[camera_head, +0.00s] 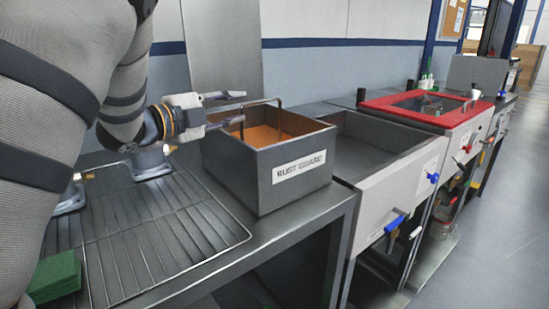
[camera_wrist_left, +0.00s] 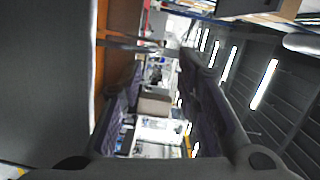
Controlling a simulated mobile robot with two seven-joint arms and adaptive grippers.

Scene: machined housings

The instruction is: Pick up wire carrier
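The wire carrier (camera_head: 281,116) stands in the grey box labelled "RUST GUARD" (camera_head: 262,188). Its thin dark handle rises above the rim, and its lower part is hidden inside the box. My left gripper (camera_head: 243,106) reaches in from the left at rim height. Its fingers are apart, with the tips close to the near-left end of the handle; I cannot tell whether they touch it. In the left wrist view, the fingers (camera_wrist_left: 165,95) are spread with nothing clearly held between them. A dark bar, likely the handle (camera_wrist_left: 125,43), crosses near the orange. My right gripper is not in view.
Orange fills the box's inside (camera_head: 262,135). A wire rack (camera_head: 215,225) lies left of the box, with grey machined housings (camera_head: 150,163) on it. Green cloths (camera_head: 55,277) lie at lower left. An open grey basin (camera_head: 365,150) and a red-framed station (camera_head: 385,104) stand right.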

